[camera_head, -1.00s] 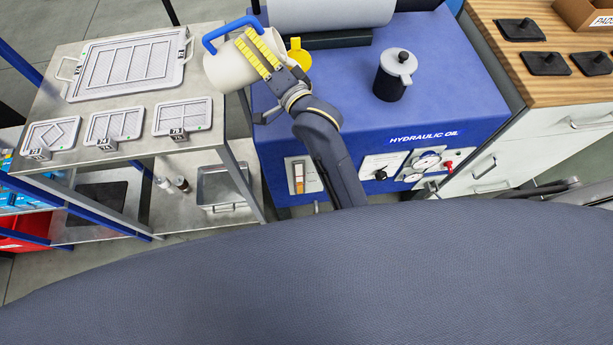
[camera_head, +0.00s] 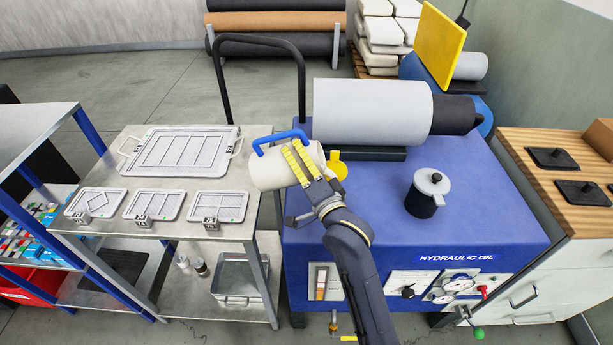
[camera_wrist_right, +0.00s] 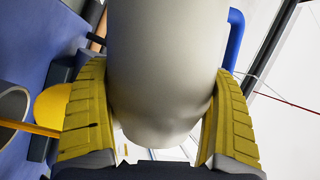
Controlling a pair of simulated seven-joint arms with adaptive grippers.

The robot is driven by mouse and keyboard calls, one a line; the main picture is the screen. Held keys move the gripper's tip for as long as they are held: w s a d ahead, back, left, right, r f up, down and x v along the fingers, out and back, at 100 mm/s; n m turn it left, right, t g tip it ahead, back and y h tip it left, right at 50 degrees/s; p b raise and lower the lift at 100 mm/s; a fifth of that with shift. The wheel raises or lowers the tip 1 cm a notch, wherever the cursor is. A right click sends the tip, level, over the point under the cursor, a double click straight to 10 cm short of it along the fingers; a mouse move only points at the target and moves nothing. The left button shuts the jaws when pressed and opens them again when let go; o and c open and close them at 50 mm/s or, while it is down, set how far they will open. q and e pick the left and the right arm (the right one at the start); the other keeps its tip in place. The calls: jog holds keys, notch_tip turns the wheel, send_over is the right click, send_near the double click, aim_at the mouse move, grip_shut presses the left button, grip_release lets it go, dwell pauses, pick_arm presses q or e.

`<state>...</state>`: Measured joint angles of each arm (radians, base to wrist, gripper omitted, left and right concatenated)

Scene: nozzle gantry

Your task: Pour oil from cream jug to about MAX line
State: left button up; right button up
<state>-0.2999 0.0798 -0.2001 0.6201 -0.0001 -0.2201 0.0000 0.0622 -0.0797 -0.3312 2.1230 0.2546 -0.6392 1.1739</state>
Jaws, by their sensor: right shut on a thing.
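The cream jug (camera_head: 272,172), with a blue handle (camera_head: 279,141), is tilted above the left edge of the blue hydraulic oil unit (camera_head: 480,222). My right gripper (camera_head: 297,163) is shut on the jug's body; its yellow fingers clasp both sides in the right wrist view (camera_wrist_right: 160,120). The jug's inside and any oil are hidden. A yellow cap (camera_head: 339,166) stands just right of the gripper; it also shows in the right wrist view (camera_wrist_right: 52,104). A sight gauge (camera_head: 321,282) is on the unit's front; its MAX mark is too small to read. My left gripper is out of view.
A grey motor cylinder (camera_head: 372,112) lies at the unit's back. A metal table (camera_head: 128,228) with trays is at left, a wooden-topped cabinet (camera_head: 540,170) at right. The unit's front top is mostly clear.

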jog(key=shift+d+r+m+t, duration=0.65)
jog(key=shift+r+m, duration=0.25)
jog(key=shift+m, duration=0.2)
dwell(2.8)
jog(key=shift+a+g, duration=0.1)
jog(key=shift+g, duration=0.15)
dwell(1.5)
jog(key=shift+a+f+n, duration=0.25)
jog(key=shift+a+n, duration=0.1)
jog(key=shift+n, duration=0.45)
jog(key=shift+a+f+g, duration=0.1)
jog(key=shift+f+g, duration=0.05)
jog(key=shift+g, duration=0.15)
jog(key=shift+a+f+n, duration=0.2)
jog(key=shift+f+n, duration=0.1)
jog(key=shift+n, duration=0.3)
jog(key=shift+a+f, duration=0.1)
jog(key=shift+f, duration=0.05)
jog(key=shift+a+f+n+g, duration=0.2)
jog(key=shift+f+n+g, duration=0.2)
jog(key=shift+n, duration=0.1)
jog(key=shift+a+f+n+h, duration=0.2)
jog(key=shift+f+n+h, duration=0.1)
jog(key=shift+f+n, duration=0.15)
